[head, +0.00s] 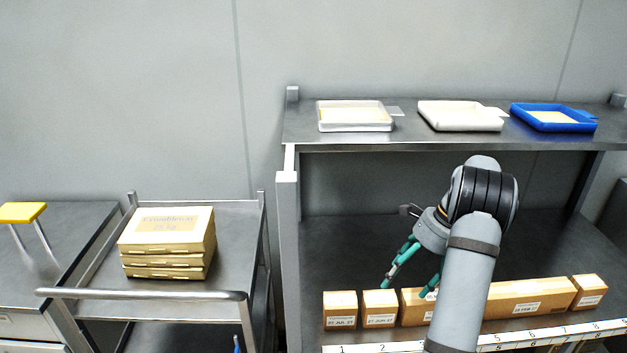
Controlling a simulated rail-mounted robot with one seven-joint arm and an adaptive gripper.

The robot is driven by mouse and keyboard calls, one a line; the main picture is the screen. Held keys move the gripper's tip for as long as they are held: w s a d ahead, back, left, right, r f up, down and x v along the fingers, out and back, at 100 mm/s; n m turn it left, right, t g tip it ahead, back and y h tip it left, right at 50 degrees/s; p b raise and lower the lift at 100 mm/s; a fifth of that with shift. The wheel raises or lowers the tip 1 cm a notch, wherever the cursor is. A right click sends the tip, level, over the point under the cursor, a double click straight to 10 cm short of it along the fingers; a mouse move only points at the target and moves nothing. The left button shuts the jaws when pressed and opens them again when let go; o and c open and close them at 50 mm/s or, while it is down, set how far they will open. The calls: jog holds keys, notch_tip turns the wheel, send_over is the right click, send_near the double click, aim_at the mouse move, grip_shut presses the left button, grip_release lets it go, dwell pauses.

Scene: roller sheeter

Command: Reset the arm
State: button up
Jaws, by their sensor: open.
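My gripper (407,279) is at the lower right of the head view, at the end of my grey arm. Its teal fingers are spread open and nothing shows between them. The fingers point down and to the left, in front of the lower shelf and over the row of cartons. One fingertip overlaps a long carton (413,309) in the picture; I cannot tell whether it touches. The arm hides part of the row.
Small cartons (340,310) line the lower shelf above a numbered strip (362,349). The upper shelf (300,128) bears two white trays (357,127) and a blue tray (553,127). A cart (235,225) with stacked boxes (165,245) stands left, beside a counter (75,222).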

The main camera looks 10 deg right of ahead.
aim_at(380, 302)
jog(key=p+x, duration=0.2)
jog(key=x, duration=0.9)
jog(key=shift+a+f, duration=0.2)
jog(key=shift+f, duration=0.05)
jog(key=shift+w+d+r, duration=0.1)
jog(key=shift+w, duration=0.05)
jog(key=shift+r+b, duration=0.35)
jog(key=shift+r, duration=0.9)
